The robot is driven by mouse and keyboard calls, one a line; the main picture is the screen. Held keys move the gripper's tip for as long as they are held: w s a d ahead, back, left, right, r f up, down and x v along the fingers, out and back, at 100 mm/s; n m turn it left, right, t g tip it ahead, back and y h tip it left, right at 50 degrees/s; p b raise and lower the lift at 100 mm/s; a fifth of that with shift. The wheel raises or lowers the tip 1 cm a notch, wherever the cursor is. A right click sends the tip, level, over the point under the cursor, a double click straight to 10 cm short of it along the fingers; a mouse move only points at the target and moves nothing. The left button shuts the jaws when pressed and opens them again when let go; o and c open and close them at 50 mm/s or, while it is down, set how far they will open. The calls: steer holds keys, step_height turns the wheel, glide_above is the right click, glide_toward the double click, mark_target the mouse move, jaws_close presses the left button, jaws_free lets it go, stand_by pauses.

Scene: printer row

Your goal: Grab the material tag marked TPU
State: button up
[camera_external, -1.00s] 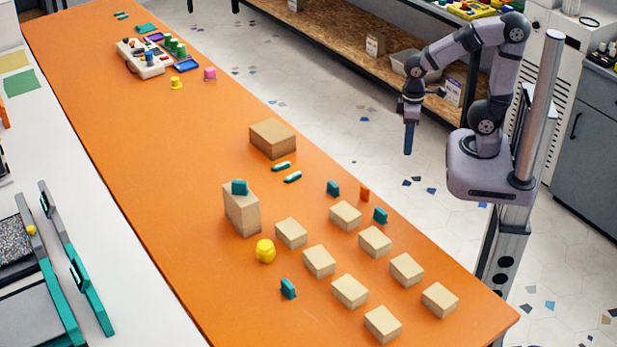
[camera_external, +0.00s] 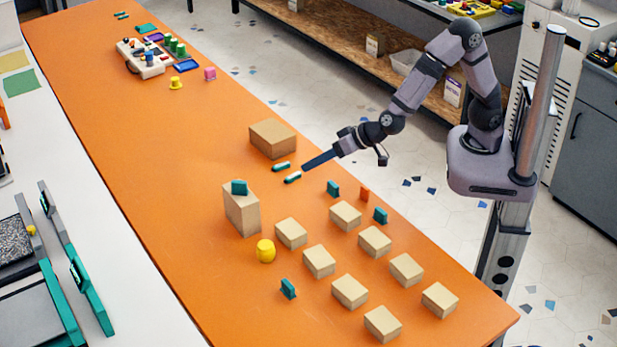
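No lettering can be read at this size, so I cannot tell which tag is marked TPU. Small upright teal pieces that look like tags stand on the orange table: one at the back (camera_external: 333,188), one to its right (camera_external: 380,215), one near the front (camera_external: 288,288). Another teal piece (camera_external: 240,187) sits on top of a tall tan block (camera_external: 241,212). A small orange piece (camera_external: 364,194) stands between the two back teal ones. Two teal-and-white pieces (camera_external: 281,166) (camera_external: 293,177) lie flat. My gripper (camera_external: 305,167) points left, its tip just beside these two; its opening is unclear.
Several low tan blocks (camera_external: 350,291) stand in rows on the orange table (camera_external: 150,150). A larger tan box (camera_external: 272,138) is just behind my gripper tip. A yellow rounded object (camera_external: 265,251) stands near the tall block. The table's left middle is clear.

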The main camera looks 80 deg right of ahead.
mark_target(337, 187)
steer(key=s+d+f+m+g+h, duration=0.1)
steer(key=s+d+f+m+h, duration=0.1)
steer(key=s+d+m+h, duration=0.4)
steer(key=f+h, duration=0.1)
steer(key=f, duration=0.3)
steer(key=s+f+n+h, duration=0.1)
steer(key=f, duration=0.3)
steer(key=s+f+n+h, duration=0.1)
steer(key=f, duration=0.3)
steer(key=shift+s+h+p, duration=0.2)
steer(key=shift+h+p, duration=0.1)
steer(key=shift+p+x, duration=0.4)
steer(key=shift+x, duration=0.65)
steer(key=shift+w+d+p, duration=0.25)
steer(key=shift+d+p, duration=0.1)
steer(key=shift+p+x, duration=0.8)
steer(key=shift+x, duration=1.4)
steer(key=shift+f, duration=0.1)
steer(key=shift+c, duration=0.6)
jaws_close()
